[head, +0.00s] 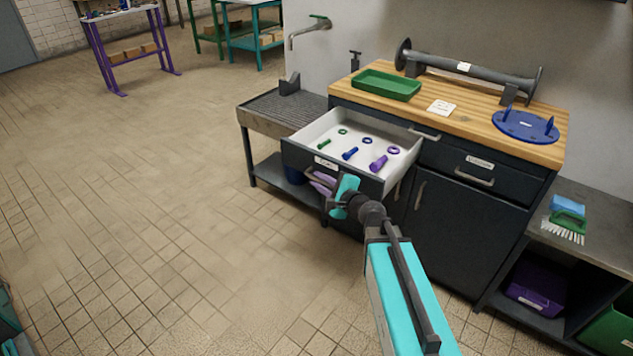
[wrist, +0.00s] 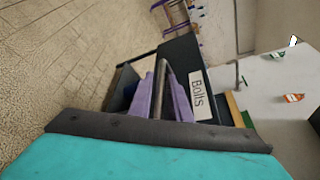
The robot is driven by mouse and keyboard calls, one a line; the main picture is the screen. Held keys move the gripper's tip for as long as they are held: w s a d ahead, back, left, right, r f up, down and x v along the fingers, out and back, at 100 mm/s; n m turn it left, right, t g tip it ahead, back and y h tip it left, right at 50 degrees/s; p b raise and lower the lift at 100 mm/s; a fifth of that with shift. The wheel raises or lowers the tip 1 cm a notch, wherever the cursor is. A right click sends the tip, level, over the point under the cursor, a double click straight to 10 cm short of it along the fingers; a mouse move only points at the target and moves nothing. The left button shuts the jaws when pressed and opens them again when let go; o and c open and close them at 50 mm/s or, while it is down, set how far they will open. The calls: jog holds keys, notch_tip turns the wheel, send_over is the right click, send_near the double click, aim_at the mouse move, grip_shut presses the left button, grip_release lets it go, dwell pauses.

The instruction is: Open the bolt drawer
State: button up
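The bolt drawer (head: 300,154) stands pulled well out from the dark cabinet. Its white inside holds green, blue and purple bolts and rings. In the wrist view its front (wrist: 183,62) bears a label reading "Bolts". My gripper (head: 322,182) is at the drawer front, with its purple fingers on the drawer handle (head: 312,178). In the wrist view the grey handle bar (wrist: 164,75) runs between the two purple fingers (wrist: 163,100), which appear closed against it. My gripper and arm hide part of the handle and the lower drawer front in the head view.
The wooden worktop (head: 440,118) carries a green tray (head: 386,85), a grey pipe and a blue flanged plate (head: 525,125). A second drawer (head: 478,165) to the right is shut. A low sink bench (head: 262,118) stands left. The tiled floor (head: 150,200) at left is clear.

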jog(key=v, duration=0.1)
jog(key=p+v, duration=0.1)
jog(key=v, duration=0.1)
jog(key=shift+s+r, duration=0.1)
jog(key=shift+r, duration=0.2)
jog(key=p+v, duration=0.2)
jog(key=p, duration=0.3)
jog(key=shift+s+d+p, duration=0.25)
jog(key=shift+s+p, duration=0.1)
jog(key=shift+p, duration=0.05)
jog(key=shift+s+r+p, duration=0.1)
jog(key=shift+p, duration=0.2)
jog(key=p+v, duration=0.7)
jog(key=p, duration=0.5)
jog(key=shift+s+d, duration=0.15)
jog(key=shift+d, duration=0.1)
dwell(0.3)
dwell(0.6)
